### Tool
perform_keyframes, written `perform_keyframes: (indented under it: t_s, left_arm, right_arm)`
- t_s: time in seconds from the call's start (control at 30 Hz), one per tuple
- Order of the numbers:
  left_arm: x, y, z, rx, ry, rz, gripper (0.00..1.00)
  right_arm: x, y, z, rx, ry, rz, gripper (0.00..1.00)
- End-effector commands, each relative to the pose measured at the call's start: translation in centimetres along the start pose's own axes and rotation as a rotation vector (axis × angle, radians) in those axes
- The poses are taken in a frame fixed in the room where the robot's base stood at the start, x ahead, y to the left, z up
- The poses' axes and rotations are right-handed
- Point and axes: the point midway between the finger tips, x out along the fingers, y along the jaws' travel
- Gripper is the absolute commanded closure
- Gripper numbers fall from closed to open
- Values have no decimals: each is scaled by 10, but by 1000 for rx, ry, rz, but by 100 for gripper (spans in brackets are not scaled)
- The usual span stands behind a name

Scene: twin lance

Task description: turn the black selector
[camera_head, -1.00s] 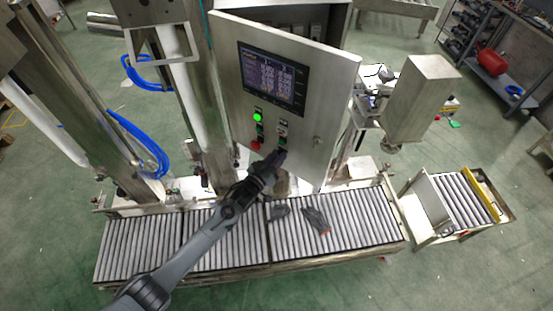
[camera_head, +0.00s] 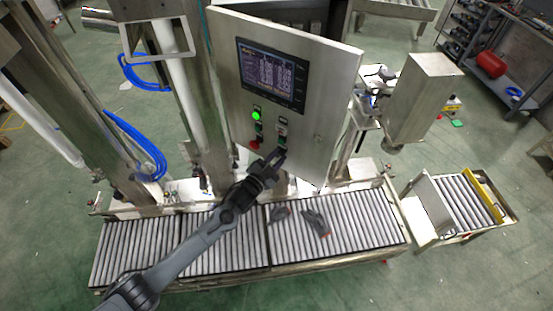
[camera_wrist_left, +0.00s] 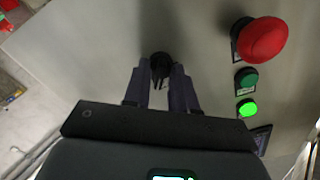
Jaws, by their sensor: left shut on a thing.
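The black selector (camera_wrist_left: 160,66) sits on the grey panel of the control cabinet, at the top middle of the left wrist view. My left gripper (camera_wrist_left: 160,84) has one finger on each side of it and is shut on it. In the head view my left gripper (camera_head: 279,155) reaches the lower part of the cabinet door (camera_head: 225,75), below the screen. There its fingers largely hide the selector, so I cannot tell which way it points. My right gripper is not in view.
A red button (camera_wrist_left: 263,40), a green button (camera_wrist_left: 246,78) and a lit green lamp (camera_wrist_left: 247,107) are beside the selector. A screen (camera_head: 270,76) is above on the door. A roller conveyor (camera_head: 350,225) with two dark objects on it runs below.

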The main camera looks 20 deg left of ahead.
Motion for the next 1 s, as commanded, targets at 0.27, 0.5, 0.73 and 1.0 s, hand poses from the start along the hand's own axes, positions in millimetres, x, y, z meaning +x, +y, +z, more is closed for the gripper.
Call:
perform_keyframes:
  t_s: [0.27, 0.5, 0.73, 1.0]
  left_arm:
    - [0, 0, -1, 143, 3, -1, 100]
    - [0, 0, -1, 194, 2, 0, 100]
    - [0, 0, -1, 200, 2, -1, 100]
    - [0, 0, -1, 199, 2, -1, 65]
  right_arm:
    - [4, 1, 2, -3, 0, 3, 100]
    - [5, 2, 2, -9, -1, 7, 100]
    - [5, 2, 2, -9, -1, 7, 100]
    - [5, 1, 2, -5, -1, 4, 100]
